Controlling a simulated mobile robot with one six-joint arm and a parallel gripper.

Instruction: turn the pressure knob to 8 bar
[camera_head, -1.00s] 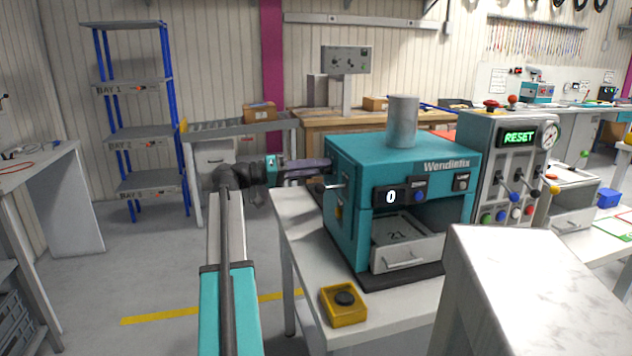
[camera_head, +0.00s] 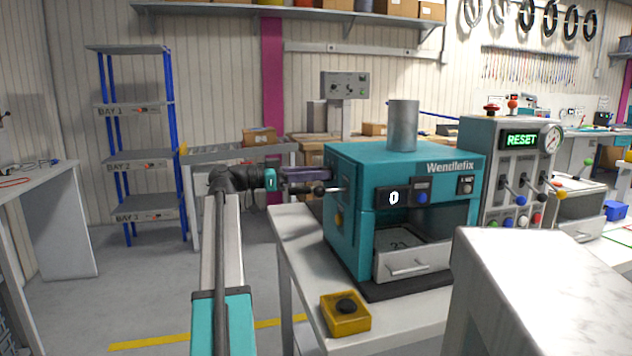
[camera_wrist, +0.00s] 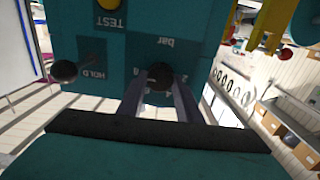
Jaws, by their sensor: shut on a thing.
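The teal Wendlefix machine (camera_head: 345,235) stands on a bench, its front display (camera_head: 393,198) reading 0. In the wrist view, its side panel (camera_wrist: 108,62) carries a dark round pressure knob (camera_wrist: 160,73) under the label "bar". My gripper (camera_wrist: 158,88) has one finger on each side of this knob and is shut on it. The fingers hide part of the dial marks, and I cannot tell which figure the knob points to. In the head view, my gripper (camera_head: 312,174) is at the machine's left side, and the knob is hidden.
A black-ended HOLD lever (camera_wrist: 64,71) sticks out beside the knob. A yellow button box (camera_head: 345,314) stands on the bench's front corner. A grey panel (camera_head: 475,165) with a RESET display stands right of the machine. Floor left of the bench is clear.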

